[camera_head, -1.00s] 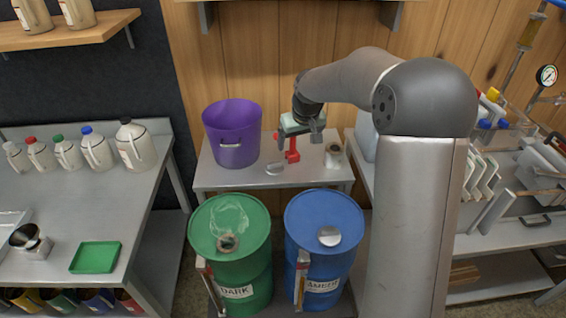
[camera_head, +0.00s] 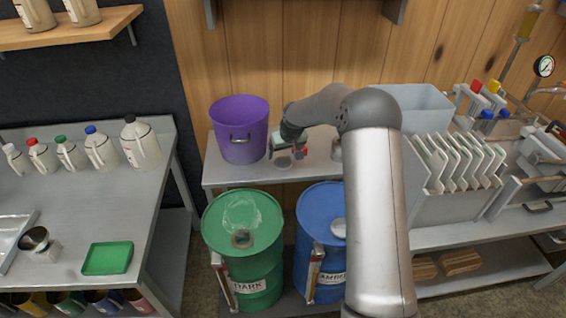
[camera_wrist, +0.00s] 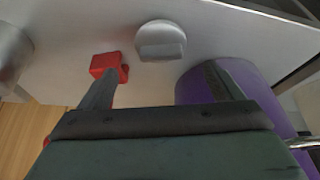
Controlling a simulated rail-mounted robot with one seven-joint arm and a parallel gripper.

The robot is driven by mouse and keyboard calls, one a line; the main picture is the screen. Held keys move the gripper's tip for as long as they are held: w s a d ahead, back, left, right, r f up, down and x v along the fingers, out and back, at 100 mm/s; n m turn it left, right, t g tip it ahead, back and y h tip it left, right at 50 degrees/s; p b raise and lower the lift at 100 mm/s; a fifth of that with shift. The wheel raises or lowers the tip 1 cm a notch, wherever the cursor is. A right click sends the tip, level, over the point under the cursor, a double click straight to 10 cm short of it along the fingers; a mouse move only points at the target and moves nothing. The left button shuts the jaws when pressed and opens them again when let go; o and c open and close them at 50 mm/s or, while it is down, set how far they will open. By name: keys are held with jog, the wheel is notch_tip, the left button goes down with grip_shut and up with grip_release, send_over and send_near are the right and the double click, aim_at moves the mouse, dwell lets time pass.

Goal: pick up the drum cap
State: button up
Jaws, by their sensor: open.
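The drum cap (camera_head: 283,163), a round silver-grey cap with a raised grip bar, lies on the back metal table (camera_head: 226,181) beside the purple bucket. It shows clearly in the wrist view (camera_wrist: 161,41), with no finger touching it. My gripper (camera_wrist: 168,82) is open and empty; its two dark fingers point towards the table, with the cap beyond and between their tips in the picture. In the head view my gripper (camera_head: 288,154) is just above and behind the cap, and its fingertips are hard to make out.
A red object (camera_wrist: 108,66) stands close to the left finger, partly hidden by it. The purple bucket (camera_head: 239,128) is close to the other finger. A metal cup (camera_wrist: 12,48) stands past the red object. Green (camera_head: 243,222) and blue (camera_head: 318,203) drums stand in front.

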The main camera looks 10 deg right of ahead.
aim_at(283, 158)
jog(key=x, duration=0.2)
jog(key=p+x, duration=0.1)
jog(key=x, duration=0.2)
jog(key=shift+s+a+f, duration=0.1)
jog(key=shift+s+f, duration=0.05)
jog(key=shift+s, duration=0.1)
jog(key=c, duration=1.1)
jog(key=shift+o, duration=0.2)
